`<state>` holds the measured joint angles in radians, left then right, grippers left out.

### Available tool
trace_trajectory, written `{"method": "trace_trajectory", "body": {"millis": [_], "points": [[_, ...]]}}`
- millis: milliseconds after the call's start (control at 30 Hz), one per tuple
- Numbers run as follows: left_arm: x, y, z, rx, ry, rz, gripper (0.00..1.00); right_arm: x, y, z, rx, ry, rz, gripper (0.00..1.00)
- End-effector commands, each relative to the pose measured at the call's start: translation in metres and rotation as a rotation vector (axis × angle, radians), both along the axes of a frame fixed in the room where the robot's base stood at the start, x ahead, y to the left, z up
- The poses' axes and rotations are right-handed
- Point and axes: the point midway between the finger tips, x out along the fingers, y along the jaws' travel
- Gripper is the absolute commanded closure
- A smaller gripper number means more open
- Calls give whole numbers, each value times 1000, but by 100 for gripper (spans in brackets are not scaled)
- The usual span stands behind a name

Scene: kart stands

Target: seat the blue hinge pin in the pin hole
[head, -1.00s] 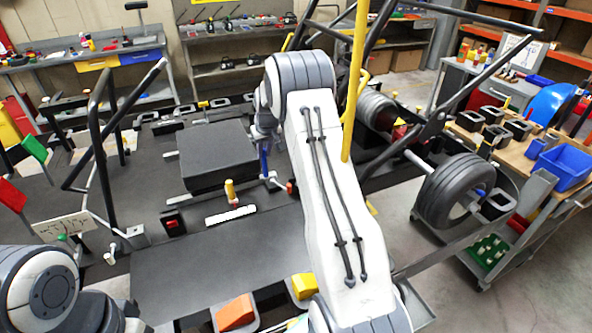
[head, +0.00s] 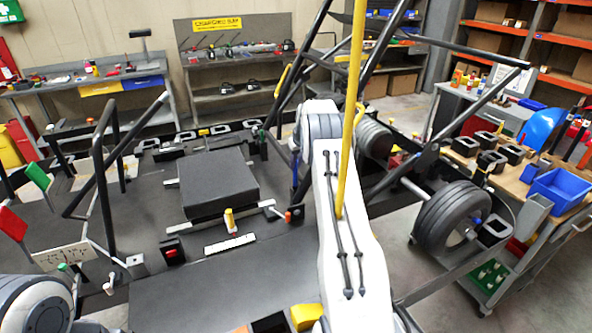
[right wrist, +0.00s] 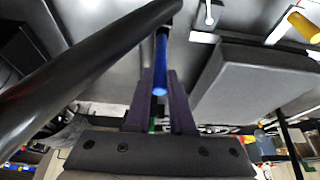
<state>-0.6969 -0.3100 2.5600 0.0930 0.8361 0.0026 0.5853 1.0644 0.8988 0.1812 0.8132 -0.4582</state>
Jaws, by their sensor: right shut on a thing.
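The blue hinge pin (right wrist: 161,62) is between the two dark fingers of my right gripper (right wrist: 161,84) in the right wrist view, and the fingers are shut on it. In the head view a small part of the blue pin (head: 295,172) shows at the left edge of my right arm, beside the black frame tubes. The arm hides most of the gripper there. I cannot make out the pin hole in either view. My left arm shows only at the lower left of the head view, and its gripper is not in view.
A thick black frame tube (right wrist: 85,80) crosses close beside the gripper in the right wrist view. A yellow pole (head: 352,100) stands by my right arm. The black seat pad (head: 215,186) lies left of the arm, and a wheel (head: 450,215) stands at right.

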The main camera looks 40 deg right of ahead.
Motion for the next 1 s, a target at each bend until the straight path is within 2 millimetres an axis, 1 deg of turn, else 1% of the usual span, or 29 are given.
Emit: {"method": "trace_trajectory", "body": {"millis": [33,100,200,300,467,700,733,800,1000], "points": [[0,0,6,0,0,0,50,-1,1,-7,4,5,0,100],[0,0,10,0,0,-1,50,-1,1,-17,3,4,0,100],[0,0,13,0,0,-2,50,0,1,-27,1,2,0,100],[0,0,12,0,0,-2,50,0,1,-31,1,1,0,100],[0,0,12,0,0,-2,50,0,1,-31,0,1,0,100],[0,0,5,0,0,-1,50,0,0,-38,0,1,0,100],[0,0,6,0,0,-1,50,0,0,-37,0,1,0,71],[0,0,7,0,0,-1,50,0,0,-37,0,1,0,49],[0,0,7,0,0,-1,50,0,0,-37,1,1,-1,49]]}}
